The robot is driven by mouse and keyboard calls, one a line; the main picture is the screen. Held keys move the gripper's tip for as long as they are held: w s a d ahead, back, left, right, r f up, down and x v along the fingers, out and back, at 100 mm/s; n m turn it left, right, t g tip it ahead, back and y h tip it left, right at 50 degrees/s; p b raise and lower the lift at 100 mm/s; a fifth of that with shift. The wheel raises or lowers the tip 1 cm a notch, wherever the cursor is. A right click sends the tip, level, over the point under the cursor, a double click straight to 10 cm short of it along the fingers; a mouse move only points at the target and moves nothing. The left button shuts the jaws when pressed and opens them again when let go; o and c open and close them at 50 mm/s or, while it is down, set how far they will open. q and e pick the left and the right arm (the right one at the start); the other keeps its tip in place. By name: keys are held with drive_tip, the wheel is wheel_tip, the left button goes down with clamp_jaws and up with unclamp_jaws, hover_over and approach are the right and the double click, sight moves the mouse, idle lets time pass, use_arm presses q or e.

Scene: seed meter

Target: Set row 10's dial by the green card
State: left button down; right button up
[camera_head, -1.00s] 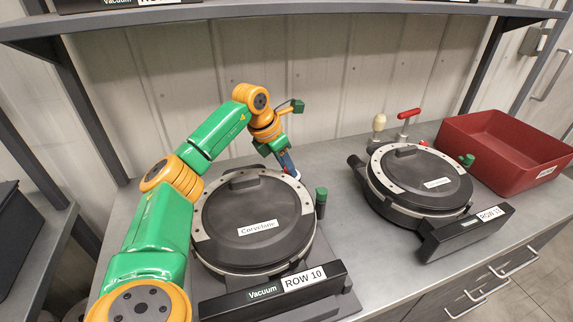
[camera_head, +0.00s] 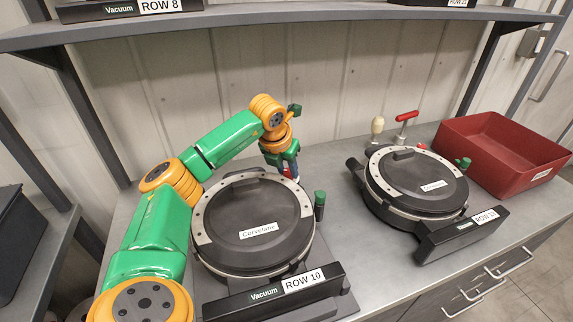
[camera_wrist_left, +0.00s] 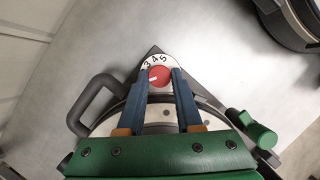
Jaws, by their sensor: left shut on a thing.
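Row 10's seed meter (camera_head: 238,262) is a round black unit with a grey rim, a lid labelled "Corvelane" and a "ROW 10" sign (camera_head: 302,280) in front. Its red dial (camera_wrist_left: 160,76) sits at the back on a white scale (camera_wrist_left: 155,62) where 3, 4 and 5 show; a white mark on the dial points left. My left gripper (camera_wrist_left: 161,80) is shut on the red dial, one blue finger on each side. In the head view the gripper (camera_head: 289,172) is behind the meter and mostly hides the dial. I see no green card. My right gripper is not in view.
A second meter (camera_head: 418,183) stands to the right, with a red-handled tool (camera_head: 406,117) and a pale-knobbed tool (camera_head: 377,126) behind it. A red bin (camera_head: 508,155) is at the far right. A shelf (camera_head: 300,14) runs above. A green-capped post (camera_head: 319,198) stands beside the row 10 meter.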

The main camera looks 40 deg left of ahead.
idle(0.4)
use_arm(q)
drive_tip(key=c, duration=0.6)
unclamp_jaws()
drive_tip(key=shift+w, duration=0.1)
drive_tip(key=shift+o, duration=0.2)
drive_tip(key=b+v, duration=0.1)
drive_tip(key=v, duration=0.6)
drive_tip(key=shift+d+r, duration=0.1)
